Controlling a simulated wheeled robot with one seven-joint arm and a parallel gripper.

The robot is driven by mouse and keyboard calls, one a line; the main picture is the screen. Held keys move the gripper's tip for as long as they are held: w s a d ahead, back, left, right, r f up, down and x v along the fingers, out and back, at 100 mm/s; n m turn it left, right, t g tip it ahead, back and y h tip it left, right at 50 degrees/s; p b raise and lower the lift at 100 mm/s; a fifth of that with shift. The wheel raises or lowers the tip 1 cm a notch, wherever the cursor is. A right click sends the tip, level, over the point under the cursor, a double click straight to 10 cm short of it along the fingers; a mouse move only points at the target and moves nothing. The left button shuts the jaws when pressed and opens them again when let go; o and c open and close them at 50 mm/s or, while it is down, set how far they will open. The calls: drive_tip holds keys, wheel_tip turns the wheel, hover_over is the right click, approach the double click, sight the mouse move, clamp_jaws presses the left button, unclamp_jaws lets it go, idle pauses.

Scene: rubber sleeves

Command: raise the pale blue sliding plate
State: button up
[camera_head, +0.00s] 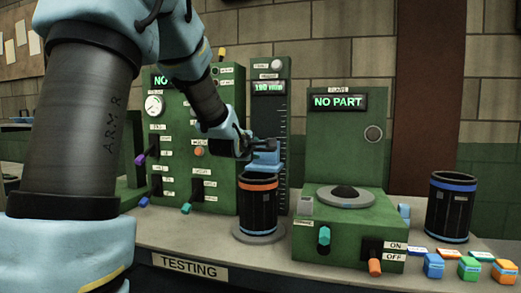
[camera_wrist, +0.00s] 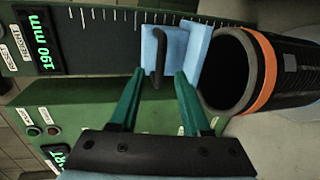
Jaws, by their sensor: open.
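The pale blue sliding plate (camera_head: 264,160) sits low on the upright dark scale, just above a black sleeve with an orange band (camera_head: 259,208). In the wrist view the plate (camera_wrist: 176,42) carries a dark handle (camera_wrist: 158,50). My gripper (camera_head: 246,148) is at the plate. In the wrist view its green fingers (camera_wrist: 160,76) are open, one on each side of the handle's near end, with gaps showing on both sides. The sleeve (camera_wrist: 272,70) also shows beside the plate there. In the head view my gripper hides part of the plate.
The scale's display (camera_wrist: 42,43) reads 190 mm. A green panel with levers and a gauge (camera_head: 153,105) stands left. A green box reading NO PART (camera_head: 338,102) stands right. A blue-banded sleeve (camera_head: 450,212) and several small coloured blocks (camera_head: 468,268) are further right.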

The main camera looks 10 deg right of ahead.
sight(260, 150)
drive_tip(key=p+x, duration=0.1)
drive_tip(key=x, duration=0.5)
clamp_jaws()
idle(0.3)
idle(1.1)
